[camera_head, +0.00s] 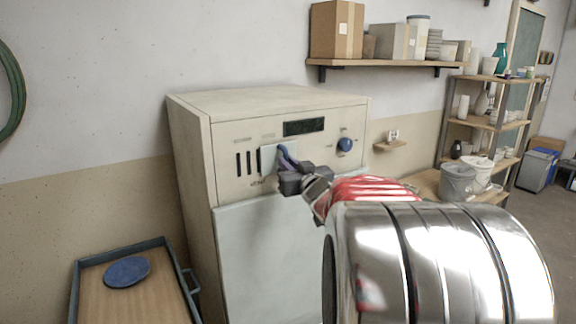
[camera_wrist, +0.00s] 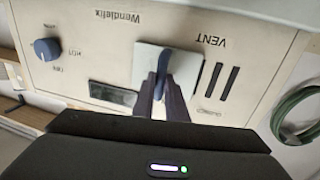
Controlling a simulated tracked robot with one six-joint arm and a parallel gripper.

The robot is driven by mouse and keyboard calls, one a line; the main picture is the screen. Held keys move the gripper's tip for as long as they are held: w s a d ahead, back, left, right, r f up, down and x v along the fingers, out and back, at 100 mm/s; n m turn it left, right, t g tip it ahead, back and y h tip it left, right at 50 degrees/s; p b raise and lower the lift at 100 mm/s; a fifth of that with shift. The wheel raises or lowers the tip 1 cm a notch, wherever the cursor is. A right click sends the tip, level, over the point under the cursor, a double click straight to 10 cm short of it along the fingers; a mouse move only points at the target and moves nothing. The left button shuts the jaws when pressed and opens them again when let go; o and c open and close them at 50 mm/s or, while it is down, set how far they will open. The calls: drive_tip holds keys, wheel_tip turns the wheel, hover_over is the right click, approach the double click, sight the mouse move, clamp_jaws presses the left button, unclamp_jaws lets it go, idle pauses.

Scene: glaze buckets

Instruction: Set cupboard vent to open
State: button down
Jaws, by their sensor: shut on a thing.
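The pale cupboard (camera_head: 290,255) stands against the wall with a control panel on its upper front. Its vent has a light sliding plate (camera_head: 267,160) with an upright blue handle (camera_head: 283,153). In the wrist view, which is upside down, the plate (camera_wrist: 188,66) sits beside dark open slots (camera_wrist: 221,80) under the VENT lettering. My gripper (camera_head: 287,170) is at the plate, its fingers closed around the blue handle (camera_wrist: 162,63). The fingers hide part of the handle and plate. Small lettering near the slots is too blurred to read.
A blue knob (camera_head: 344,144) and a dark display (camera_head: 304,127) are on the same panel, right of and above the vent. A tray cart (camera_head: 150,290) with a blue disc (camera_head: 127,271) stands at lower left. A shelf with boxes (camera_head: 337,30) hangs above.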

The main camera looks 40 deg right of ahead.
drive_tip(key=shift+s+d+r, duration=0.1)
drive_tip(key=shift+d, duration=0.15)
drive_tip(key=c, duration=2.1)
unclamp_jaws()
drive_tip(key=shift+d, duration=0.1)
drive_tip(key=o, duration=0.3)
drive_tip(key=shift+o, duration=0.2)
drive_tip(key=v, duration=1.3)
drive_tip(key=shift+s+a, duration=0.25)
drive_tip(key=shift+a, duration=0.1)
drive_tip(key=shift+a, duration=0.1)
